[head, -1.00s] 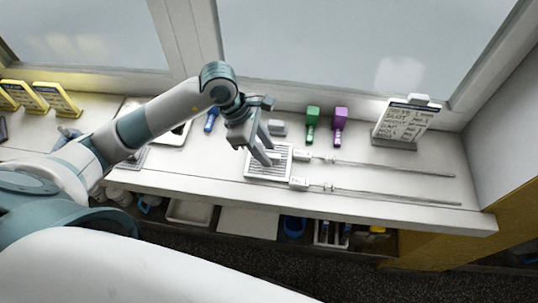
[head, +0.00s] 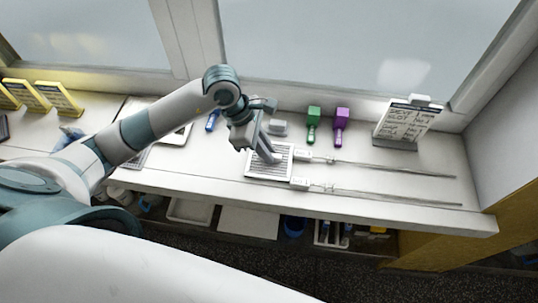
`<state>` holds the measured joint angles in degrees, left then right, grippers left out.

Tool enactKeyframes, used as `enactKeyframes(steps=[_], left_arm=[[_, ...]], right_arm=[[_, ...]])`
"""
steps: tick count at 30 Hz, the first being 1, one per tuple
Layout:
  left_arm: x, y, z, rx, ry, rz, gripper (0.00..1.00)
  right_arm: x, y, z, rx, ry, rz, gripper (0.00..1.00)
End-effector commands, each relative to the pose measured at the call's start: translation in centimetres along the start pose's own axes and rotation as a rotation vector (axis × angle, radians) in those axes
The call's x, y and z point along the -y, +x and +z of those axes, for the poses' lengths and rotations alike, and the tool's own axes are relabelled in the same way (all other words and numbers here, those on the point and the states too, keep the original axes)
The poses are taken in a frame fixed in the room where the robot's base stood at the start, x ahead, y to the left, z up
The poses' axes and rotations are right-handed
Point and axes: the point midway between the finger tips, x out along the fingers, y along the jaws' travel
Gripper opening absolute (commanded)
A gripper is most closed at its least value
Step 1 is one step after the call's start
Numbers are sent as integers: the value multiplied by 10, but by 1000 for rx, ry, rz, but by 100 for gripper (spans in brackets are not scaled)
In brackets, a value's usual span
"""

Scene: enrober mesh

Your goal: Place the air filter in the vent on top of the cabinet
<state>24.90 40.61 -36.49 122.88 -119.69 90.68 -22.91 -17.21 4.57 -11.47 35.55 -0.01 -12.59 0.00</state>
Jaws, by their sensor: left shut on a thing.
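A pale rectangular panel with dark slats (head: 256,170) lies flat on the white counter in the head view. I cannot tell whether it is the air filter or a vent cover. The panel appears to rest on the counter. No separate vent opening or cabinet top can be made out. My right gripper is not in view.
Two thin rods with white blocks (head: 380,166) lie right of the panel. A grey block (head: 278,128), a green tool (head: 313,122) and a purple tool (head: 341,123) are behind it. A lettered sign (head: 403,122) stands at right. An open shelf (head: 248,222) with trays is below.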

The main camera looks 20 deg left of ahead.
Motion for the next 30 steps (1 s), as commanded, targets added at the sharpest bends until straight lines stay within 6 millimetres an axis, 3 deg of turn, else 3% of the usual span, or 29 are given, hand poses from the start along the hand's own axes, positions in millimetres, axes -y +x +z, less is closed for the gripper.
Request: enactKeyframes(steps=[8,16,24,30], left_arm=[[-1,-8,4,2,3,4,0],[-2,-36,15,2,4,6,0],[20,-46,72,5,10,4,0],[34,-53,108,5,7,2,0]], right_arm=[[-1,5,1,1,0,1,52],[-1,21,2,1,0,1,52],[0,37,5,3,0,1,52],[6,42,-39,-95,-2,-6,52]])
